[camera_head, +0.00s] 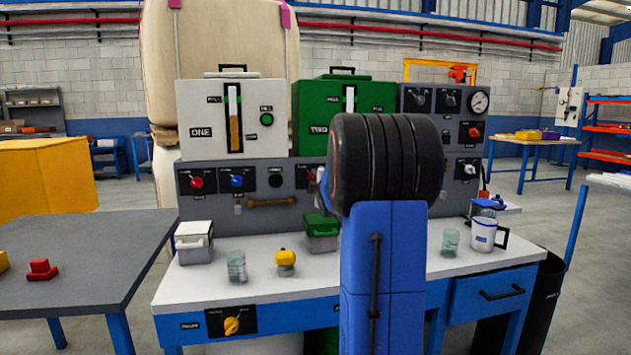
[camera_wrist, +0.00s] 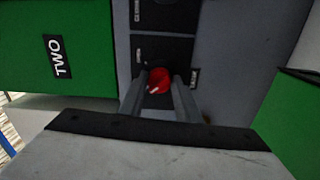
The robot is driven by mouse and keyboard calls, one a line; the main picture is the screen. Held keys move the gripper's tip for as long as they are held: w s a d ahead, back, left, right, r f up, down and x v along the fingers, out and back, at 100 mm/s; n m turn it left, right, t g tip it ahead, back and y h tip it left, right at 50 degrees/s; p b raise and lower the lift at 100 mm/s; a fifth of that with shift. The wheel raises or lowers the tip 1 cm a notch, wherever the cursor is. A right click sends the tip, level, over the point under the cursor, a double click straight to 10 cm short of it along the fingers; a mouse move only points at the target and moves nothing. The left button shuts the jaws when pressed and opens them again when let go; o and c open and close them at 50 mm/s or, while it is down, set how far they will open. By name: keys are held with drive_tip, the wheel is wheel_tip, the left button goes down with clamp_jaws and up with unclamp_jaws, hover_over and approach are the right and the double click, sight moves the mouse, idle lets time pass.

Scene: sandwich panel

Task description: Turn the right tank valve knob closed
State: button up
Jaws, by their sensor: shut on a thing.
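The red valve knob (camera_wrist: 158,77) shows in the wrist view on a dark plate below the green tank marked TWO (camera_wrist: 25,45), which is the right tank. My gripper (camera_wrist: 159,84) is shut on this knob, with one finger on each side. A white mark on the knob points to the lower left of the wrist picture. In the head view the knob's plate (camera_head: 304,177) shows beside my arm, under the green tank (camera_head: 310,120). My arm hides most of the gripper there.
The white tank marked ONE (camera_head: 203,120) stands left of the green one, with a red knob (camera_head: 196,181) and a blue knob (camera_head: 237,181) below. A green-lidded box (camera_head: 320,227) stands on the bench under the panel. A jar (camera_head: 237,267) and a yellow-topped item (camera_head: 286,262) stand nearer.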

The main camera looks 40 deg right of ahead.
drive_tip(key=shift+f+n, duration=0.1)
drive_tip(key=shift+n, duration=0.5)
drive_tip(key=o, duration=1.1)
drive_tip(key=shift+c, duration=0.2)
drive_tip(key=v, duration=1.7)
drive_tip(key=shift+s, duration=0.2)
